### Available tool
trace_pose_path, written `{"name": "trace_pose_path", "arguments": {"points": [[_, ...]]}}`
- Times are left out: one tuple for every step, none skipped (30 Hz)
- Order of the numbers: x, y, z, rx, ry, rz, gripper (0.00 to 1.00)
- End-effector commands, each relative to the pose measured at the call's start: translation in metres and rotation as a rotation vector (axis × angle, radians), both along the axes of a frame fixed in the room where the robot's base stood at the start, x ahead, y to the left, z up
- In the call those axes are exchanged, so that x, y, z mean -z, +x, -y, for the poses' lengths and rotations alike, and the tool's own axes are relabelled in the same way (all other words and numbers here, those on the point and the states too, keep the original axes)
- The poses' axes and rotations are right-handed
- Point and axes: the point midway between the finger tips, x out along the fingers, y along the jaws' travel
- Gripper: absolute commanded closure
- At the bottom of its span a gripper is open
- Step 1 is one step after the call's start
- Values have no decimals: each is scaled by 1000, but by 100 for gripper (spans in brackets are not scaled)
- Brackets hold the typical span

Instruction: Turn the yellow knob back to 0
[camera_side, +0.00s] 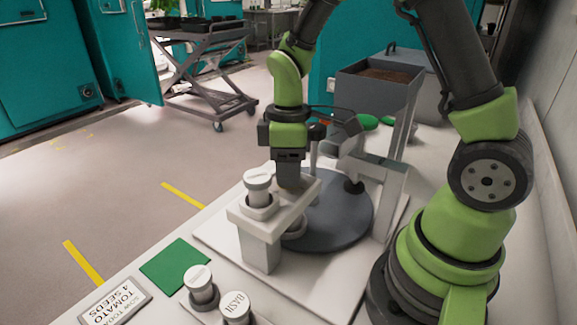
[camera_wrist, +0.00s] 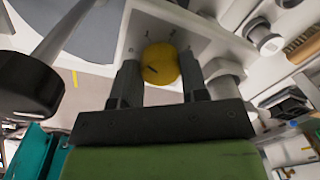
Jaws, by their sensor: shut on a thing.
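The yellow knob (camera_wrist: 160,63) sits on a white panel (camera_wrist: 190,38) in the wrist view, with a short dark line on its face and small marks on the panel beside it. My gripper (camera_wrist: 159,68) has one dark finger on each side of the knob and is shut on it. The number that the knob's line points to is too small to read. In the side view my gripper (camera_side: 289,183) points down at the white stand (camera_side: 262,225), and the knob is hidden there.
A white lidded jar (camera_side: 258,188) stands in the stand's holder, close to my gripper. A dark round plate (camera_side: 340,220) lies behind. Two more jars, one labelled BASIL (camera_side: 236,306), a green mat (camera_side: 176,264) and a tomato seed sign (camera_side: 115,302) are in front.

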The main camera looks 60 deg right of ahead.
Motion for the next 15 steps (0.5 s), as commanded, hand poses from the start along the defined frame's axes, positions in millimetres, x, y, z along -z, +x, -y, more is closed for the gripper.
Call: {"name": "trace_pose_path", "arguments": {"points": [[0,1,0,-4,0,3,83],[0,1,0,-5,0,3,83],[0,1,0,-6,0,3,83],[0,1,0,-6,0,3,83],[0,1,0,-6,0,3,83],[0,1,0,-6,0,3,83],[0,1,0,-6,0,3,83],[0,1,0,-6,0,3,83],[0,1,0,-5,0,3,83],[0,1,0,-5,0,3,83],[0,1,0,-5,0,3,83],[0,1,0,-5,0,3,57],[0,1,0,-5,0,3,50],[0,1,0,-5,0,3,43],[0,1,0,-4,0,3,34]]}}
